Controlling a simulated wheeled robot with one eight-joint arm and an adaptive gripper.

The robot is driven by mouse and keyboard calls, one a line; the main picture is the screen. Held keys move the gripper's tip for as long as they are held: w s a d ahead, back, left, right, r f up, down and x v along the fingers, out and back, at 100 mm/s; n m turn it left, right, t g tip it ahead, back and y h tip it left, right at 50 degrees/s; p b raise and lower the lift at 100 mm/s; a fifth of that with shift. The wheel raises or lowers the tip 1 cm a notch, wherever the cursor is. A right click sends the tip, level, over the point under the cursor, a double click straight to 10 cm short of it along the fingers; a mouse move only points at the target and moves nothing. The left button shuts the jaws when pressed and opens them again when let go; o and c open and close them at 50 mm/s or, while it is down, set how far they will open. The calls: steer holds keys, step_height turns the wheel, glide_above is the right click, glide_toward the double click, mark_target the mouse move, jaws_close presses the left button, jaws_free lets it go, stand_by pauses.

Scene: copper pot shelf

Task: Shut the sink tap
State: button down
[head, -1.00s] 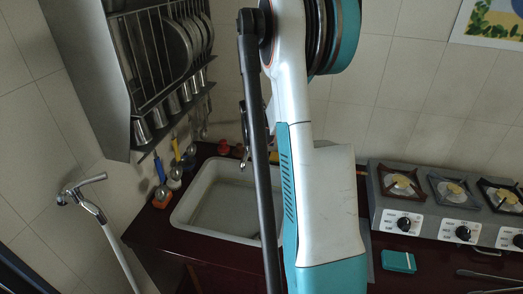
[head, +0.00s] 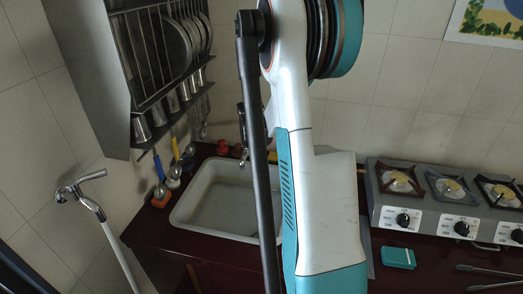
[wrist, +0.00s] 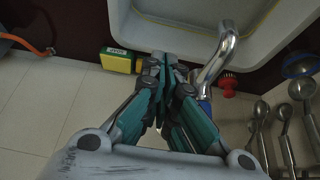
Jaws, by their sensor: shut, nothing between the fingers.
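The chrome sink tap (wrist: 218,62) shows in the wrist view, its curved spout reaching over the sink (wrist: 122,22). My gripper (wrist: 167,62) is shut and empty just left of the tap's spout. A small blue part (wrist: 205,105) shows beside the tap's base, partly hidden by my gripper's right finger. I cannot tell whether the fingers touch the tap. In the head view the sink (head: 185,205) is left of my arm, and a bit of the tap (head: 243,157) shows at its back edge. My arm hides the gripper there.
A yellow and green box (wrist: 120,61) lies left of my gripper, and a red knob-like thing (wrist: 229,84) is right of the tap. Ladles (wrist: 298,90) hang at the right. A dish rack (head: 150,60) is above the sink; a stove (head: 440,205) stands right.

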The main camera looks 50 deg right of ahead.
steer(key=s+a+p+v, duration=0.1)
steer(key=p+v, duration=0.1)
steer(key=v, duration=0.8)
steer(key=w+a+n+t+y+b, duration=0.2)
steer(key=a+n+b, duration=0.2)
steer(key=a, duration=1.2)
steer(key=w+a+n+t+y+b, duration=0.1)
steer(key=a+n+t+y+b, duration=0.2)
steer(key=a, duration=1.4)
steer(key=s+a+f+n+b, duration=0.2)
steer(key=s+a+n+b, duration=0.1)
steer(key=s, duration=0.5)
steer(key=s+a+f+n+b, duration=0.2)
steer(key=s+a+f+b, duration=0.1)
steer(key=s, duration=0.5)
steer(key=shift+s+a+f+n, duration=0.15)
steer(key=shift+f+n, duration=0.05)
steer(key=shift+n, duration=0.2)
